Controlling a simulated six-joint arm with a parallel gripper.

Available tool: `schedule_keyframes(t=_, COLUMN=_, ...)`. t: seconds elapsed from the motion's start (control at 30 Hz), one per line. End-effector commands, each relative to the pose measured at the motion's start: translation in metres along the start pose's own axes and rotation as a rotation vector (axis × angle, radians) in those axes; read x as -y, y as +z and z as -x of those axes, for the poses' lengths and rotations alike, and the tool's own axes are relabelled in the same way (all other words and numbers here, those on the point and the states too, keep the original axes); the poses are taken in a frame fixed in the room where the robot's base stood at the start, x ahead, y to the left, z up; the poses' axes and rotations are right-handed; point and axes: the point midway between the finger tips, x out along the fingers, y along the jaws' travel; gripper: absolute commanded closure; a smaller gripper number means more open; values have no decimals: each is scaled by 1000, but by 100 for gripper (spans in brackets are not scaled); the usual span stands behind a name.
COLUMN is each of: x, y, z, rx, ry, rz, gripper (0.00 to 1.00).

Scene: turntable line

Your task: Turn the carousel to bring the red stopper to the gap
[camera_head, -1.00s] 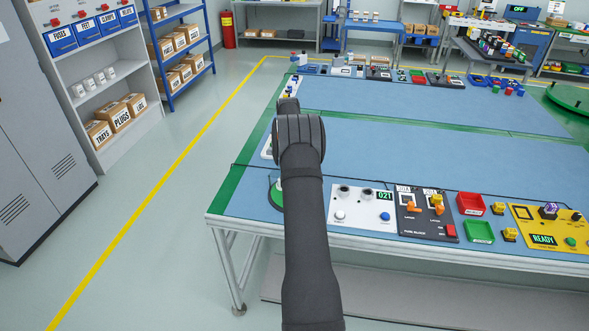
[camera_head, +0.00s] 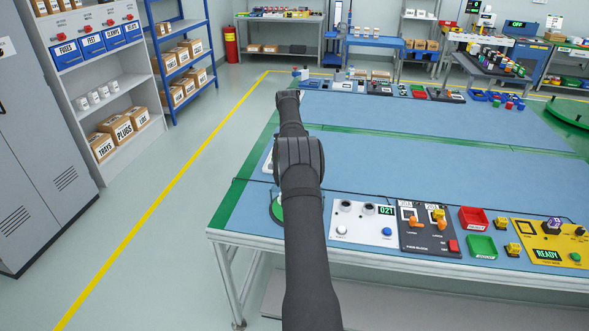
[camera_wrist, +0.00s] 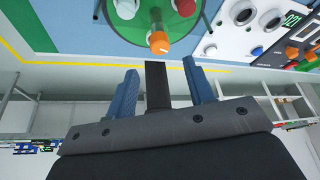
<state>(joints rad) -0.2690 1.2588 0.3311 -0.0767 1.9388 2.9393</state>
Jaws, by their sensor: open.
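The green carousel (camera_wrist: 150,28) shows at the top of the wrist view, cut off by the frame edge. A red piece (camera_wrist: 184,7), likely the red stopper, and a whitish piece (camera_wrist: 126,8) are on it, both partly cut off. An orange-tipped dark post (camera_wrist: 158,42) points toward me from the disc. My gripper (camera_wrist: 160,78) is open and empty, its blue fingers apart from the post and the disc. In the head view only a sliver of the carousel (camera_head: 277,209) shows beside my arm, which hides the gripper. I cannot make out the gap.
Right of the carousel are a white panel (camera_head: 362,222) with a 021 display, a dark panel (camera_head: 428,228) with orange levers, and red (camera_head: 473,218) and green (camera_head: 481,246) trays. The blue bench top (camera_head: 430,170) behind them is mostly clear.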

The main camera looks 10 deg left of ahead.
Motion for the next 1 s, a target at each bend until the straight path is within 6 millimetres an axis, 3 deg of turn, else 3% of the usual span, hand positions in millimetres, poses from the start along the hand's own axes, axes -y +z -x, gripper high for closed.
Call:
schedule_keyframes(t=0.27, x=0, y=0, z=1, rx=0, ry=0, rz=0, gripper=53)
schedule_keyframes(t=0.47, x=-3, y=1, z=-1, rx=25, ry=-19, rz=95, gripper=93)
schedule_keyframes(t=0.5, x=-4, y=2, z=-2, rx=38, ry=-31, rz=152, gripper=100)
schedule_keyframes(t=0.77, x=-20, y=4, z=-19, rx=146, ry=-180, rz=707, gripper=100)
schedule_keyframes(t=1.0, x=-38, y=-7, z=-36, rx=187, ry=-384, rz=1265, gripper=100)
